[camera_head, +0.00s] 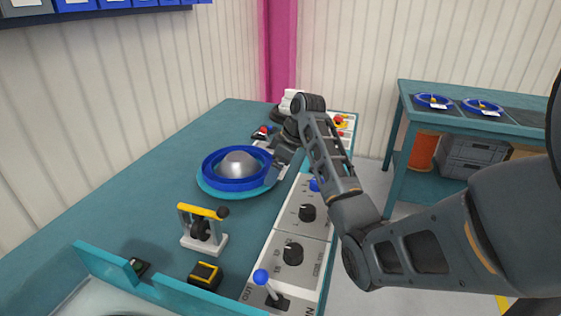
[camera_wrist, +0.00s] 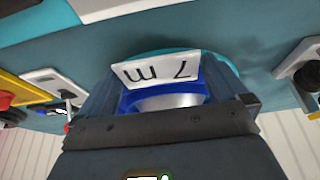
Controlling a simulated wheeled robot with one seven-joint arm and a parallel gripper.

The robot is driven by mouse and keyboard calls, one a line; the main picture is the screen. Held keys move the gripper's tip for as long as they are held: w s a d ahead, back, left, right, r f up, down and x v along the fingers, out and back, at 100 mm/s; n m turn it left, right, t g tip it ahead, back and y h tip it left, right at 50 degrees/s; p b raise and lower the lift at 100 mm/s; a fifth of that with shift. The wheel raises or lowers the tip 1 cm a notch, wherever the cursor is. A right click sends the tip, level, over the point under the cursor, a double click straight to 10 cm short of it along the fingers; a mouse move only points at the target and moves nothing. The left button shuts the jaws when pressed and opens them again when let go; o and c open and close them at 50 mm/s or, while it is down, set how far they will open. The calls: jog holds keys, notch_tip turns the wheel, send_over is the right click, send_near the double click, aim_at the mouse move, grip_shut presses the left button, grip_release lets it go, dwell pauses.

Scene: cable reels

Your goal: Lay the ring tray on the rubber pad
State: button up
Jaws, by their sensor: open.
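The ring tray (camera_head: 212,172) is a blue ring around a silver dome (camera_head: 238,162), sitting on a round teal base (camera_head: 207,190) on the near bench. My gripper (camera_head: 284,157) is at its right side in the head view, partly hidden by my own arm. In the wrist view the open jaws (camera_wrist: 160,82) stand either side of a white tag reading "7 m" (camera_wrist: 157,70), with the blue ring (camera_wrist: 128,100) just beyond. I cannot tell whether the fingers touch it. Dark pads lie on the far table; the rightmost pad (camera_head: 524,116) looks bare where visible.
The far teal table (camera_head: 403,92) bears two blue rings with white tags (camera_head: 433,101) (camera_head: 482,107). The near bench also holds a yellow-topped device (camera_head: 202,226), a black-yellow block (camera_head: 206,275) and a knobbed control panel (camera_head: 300,230). Floor shows between bench and table.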

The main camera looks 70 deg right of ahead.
jog(key=shift+f, duration=0.1)
jog(key=c, duration=1.8)
jog(key=shift+o, duration=0.2)
jog(key=shift+r+p, duration=0.8)
jog(key=shift+p, duration=0.1)
jog(key=shift+r+p, duration=0.4)
jog(key=shift+p, duration=0.25)
